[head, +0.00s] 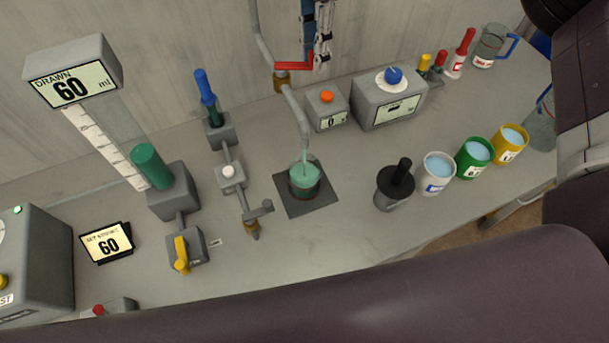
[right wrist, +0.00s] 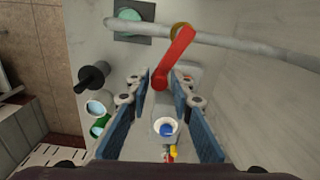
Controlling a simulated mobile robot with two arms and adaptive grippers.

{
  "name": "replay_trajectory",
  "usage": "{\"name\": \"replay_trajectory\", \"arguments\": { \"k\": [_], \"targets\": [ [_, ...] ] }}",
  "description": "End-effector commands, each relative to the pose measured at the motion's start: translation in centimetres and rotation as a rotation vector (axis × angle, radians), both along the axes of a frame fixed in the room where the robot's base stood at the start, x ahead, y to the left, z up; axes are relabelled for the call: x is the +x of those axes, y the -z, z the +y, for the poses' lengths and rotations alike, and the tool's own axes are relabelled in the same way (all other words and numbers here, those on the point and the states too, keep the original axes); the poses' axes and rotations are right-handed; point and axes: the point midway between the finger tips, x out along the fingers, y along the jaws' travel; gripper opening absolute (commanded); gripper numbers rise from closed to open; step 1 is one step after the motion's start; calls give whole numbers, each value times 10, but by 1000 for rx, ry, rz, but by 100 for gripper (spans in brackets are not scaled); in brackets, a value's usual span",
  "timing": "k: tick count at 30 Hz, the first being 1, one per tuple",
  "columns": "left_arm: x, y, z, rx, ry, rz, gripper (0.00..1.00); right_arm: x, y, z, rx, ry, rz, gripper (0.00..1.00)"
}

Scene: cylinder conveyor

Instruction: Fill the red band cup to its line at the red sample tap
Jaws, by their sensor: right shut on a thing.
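A clear cup (head: 306,186) with green liquid stands upright on a dark square mat (head: 291,204) under the grey spout (head: 300,117). A thin stream seems to run from the spout into it. I cannot make out its band or fill line. The tap's red lever (head: 293,66) sits above a brass fitting (head: 282,80) on the pipe. My right gripper (head: 321,62) is at the lever's right end. In the right wrist view the red lever (right wrist: 175,60) lies between the fingertips, and the cup (right wrist: 130,15) shows at the top. My left gripper is not in view.
A small box with an orange button (head: 327,96) and a box with a blue knob (head: 394,75) stand right of the spout. A black-handled pot (head: 396,190) and white, green and yellow cups (head: 478,155) stand further right. Valves and a "60" display (head: 108,243) are left.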

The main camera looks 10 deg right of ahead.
Motion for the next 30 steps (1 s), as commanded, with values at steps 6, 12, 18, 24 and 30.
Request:
{"name": "replay_trajectory", "arguments": {
  "k": [6, 12, 18, 24, 30],
  "targets": [
    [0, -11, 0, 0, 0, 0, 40, 8, -1, 1, 2, -172, 7, 0],
    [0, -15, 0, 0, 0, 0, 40, 14, 0, 0, 2, -259, 4, 0],
    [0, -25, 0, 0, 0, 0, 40, 23, -1, 2, 2, -419, 6, 0],
    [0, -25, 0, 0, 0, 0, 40, 26, 1, 2, 2, -464, 3, 0],
    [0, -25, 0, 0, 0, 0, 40, 26, 1, 1, 1, -462, 2, 33]
  ]
}}
